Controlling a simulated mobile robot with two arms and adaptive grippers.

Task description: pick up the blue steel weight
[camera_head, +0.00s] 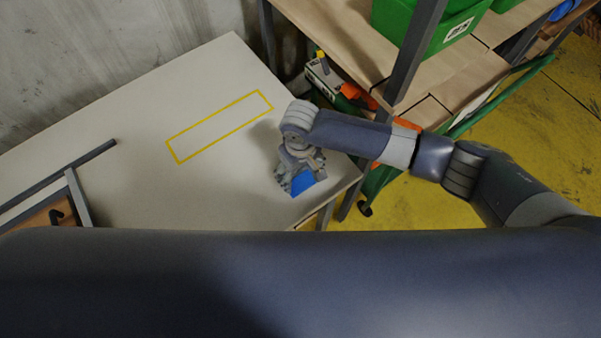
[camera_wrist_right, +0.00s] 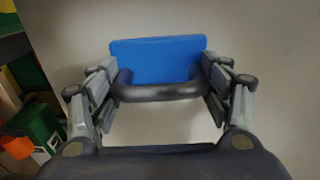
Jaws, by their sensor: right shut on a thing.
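The blue steel weight (camera_head: 304,182) is at the right end of the pale table in the head view, partly hidden by my right gripper (camera_head: 300,180). In the right wrist view the weight (camera_wrist_right: 158,60) is a blue block with a dark handle (camera_wrist_right: 158,92) across its near side. My right gripper (camera_wrist_right: 160,93) has its fingers on both ends of that handle and is shut on it. I cannot tell whether the weight touches the table. My left gripper does not show.
The pale table (camera_head: 130,100) has a yellow outlined rectangle (camera_head: 218,127) and is otherwise largely clear. A dark metal frame (camera_head: 75,172) lies at its left. A shelf (camera_head: 455,75) with green bins (camera_head: 425,25) stands close on the right.

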